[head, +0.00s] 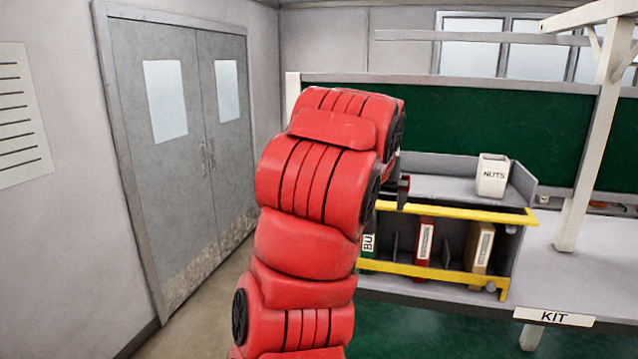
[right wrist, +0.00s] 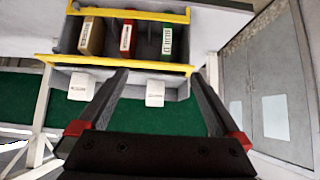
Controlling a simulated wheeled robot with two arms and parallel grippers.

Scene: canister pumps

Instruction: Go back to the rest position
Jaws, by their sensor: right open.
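My right gripper (right wrist: 161,73) is open in the right wrist view, its two dark fingers apart with nothing between them. That view is upside down and shows the storage rack beyond the fingertips. In the head view a red arm of mine rises through the middle of the picture, in front of the rack's left end. The hand at its end is mostly hidden behind the arm. My left gripper is not in view.
The grey rack with yellow rails (head: 455,213) holds a green, a red (head: 424,241) and a tan box (head: 478,248). A white NUTS bin (head: 492,175) stands on top; a second white bin (right wrist: 155,92) shows in the wrist view. Grey double doors (head: 185,150) stand left.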

